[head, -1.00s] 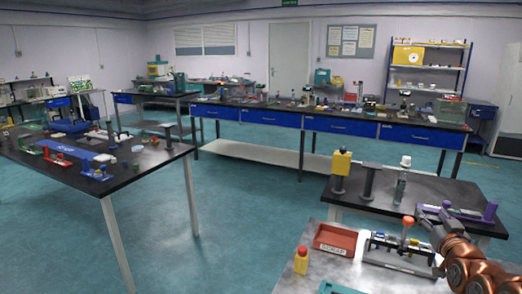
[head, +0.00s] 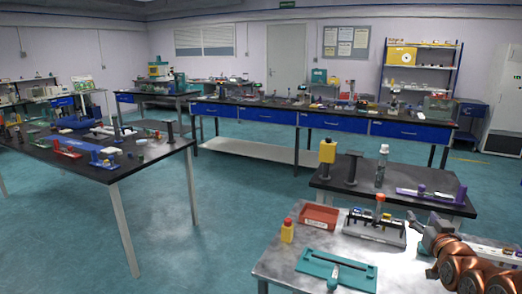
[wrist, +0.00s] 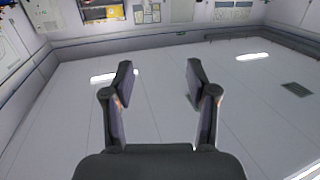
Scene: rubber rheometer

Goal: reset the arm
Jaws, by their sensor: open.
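My copper-coloured arm is at the lower right of the head view. Its gripper (head: 422,222) is at the right of the near metal table, by the end of a rack. In the wrist view my gripper (wrist: 160,75) shows two dark fingers spread wide, with nothing between them. Past the fingers, the wrist view shows a pale panelled surface with bright light strips, and walls at the top.
The near table (head: 280,262) bears a red tray (head: 319,217), a yellow bottle (head: 287,230), a rack (head: 375,228) and a teal device (head: 335,268). Behind it stands a black table (head: 330,186). Another black table (head: 150,157) stands left. Teal floor (head: 230,215) lies open between.

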